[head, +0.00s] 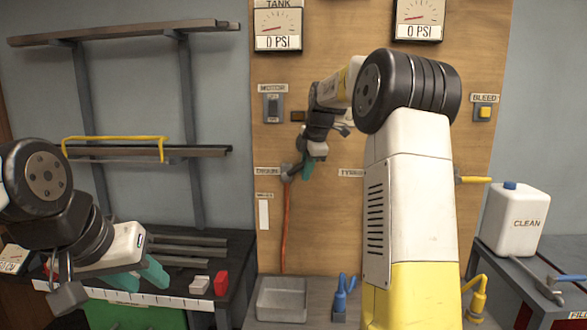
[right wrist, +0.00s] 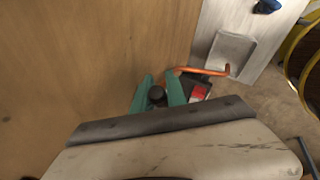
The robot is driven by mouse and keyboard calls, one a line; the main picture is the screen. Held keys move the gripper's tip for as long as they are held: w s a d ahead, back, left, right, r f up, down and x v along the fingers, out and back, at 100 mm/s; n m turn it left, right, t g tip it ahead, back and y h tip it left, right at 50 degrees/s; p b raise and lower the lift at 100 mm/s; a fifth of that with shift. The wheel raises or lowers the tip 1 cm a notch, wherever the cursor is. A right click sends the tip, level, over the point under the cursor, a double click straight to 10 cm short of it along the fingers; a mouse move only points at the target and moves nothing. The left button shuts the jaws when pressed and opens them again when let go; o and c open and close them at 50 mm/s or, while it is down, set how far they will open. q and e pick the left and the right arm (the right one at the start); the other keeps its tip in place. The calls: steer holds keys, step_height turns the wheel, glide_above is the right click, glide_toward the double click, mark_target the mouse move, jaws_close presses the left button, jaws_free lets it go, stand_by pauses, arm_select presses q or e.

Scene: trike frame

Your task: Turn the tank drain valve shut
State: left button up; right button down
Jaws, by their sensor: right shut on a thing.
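The drain valve (head: 288,171) is a small grey fitting on the wooden board, beside the label reading DRAIN (head: 266,171). An orange hose (head: 286,225) hangs down from it. My right gripper (head: 306,170) is at the valve, with teal fingers. In the right wrist view the fingers of my right gripper (right wrist: 159,90) are closed around a dark round knob (right wrist: 157,96), which looks like the valve's handle. How far the handle is turned cannot be told. My left gripper (head: 142,277) is open and empty, low at the left in front of the dark bench.
Two gauges above, the tank gauge (head: 278,29) and another (head: 419,18), read 0 PSI. A grey tray (head: 282,300) stands below the board. A red block (head: 221,283) lies on the left bench. A white CLEAN jug (head: 516,219) stands at the right. My right arm hides part of the board.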

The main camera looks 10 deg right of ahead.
steer(key=shift+d+f+m+t+y, duration=0.1)
steer(key=shift+f+m+t+y, duration=0.2)
steer(key=shift+f+y, duration=0.55)
steer(key=shift+a+f+m+t+y, duration=0.1)
steer(key=shift+f+m+t+y, duration=0.25)
steer(key=shift+y, duration=0.8)
steer(key=shift+d+f+m+t+y, duration=0.15)
steer(key=shift+f+t+y, duration=0.3)
steer(key=shift+f+y, duration=0.4)
steer(key=shift+r+y, duration=0.1)
steer(key=shift+y, duration=0.15)
steer(key=c, duration=1.6)
jaws_free()
steer(key=v, duration=0.7)
steer(key=shift+s+r, duration=0.25)
steer(key=shift+d, duration=0.15)
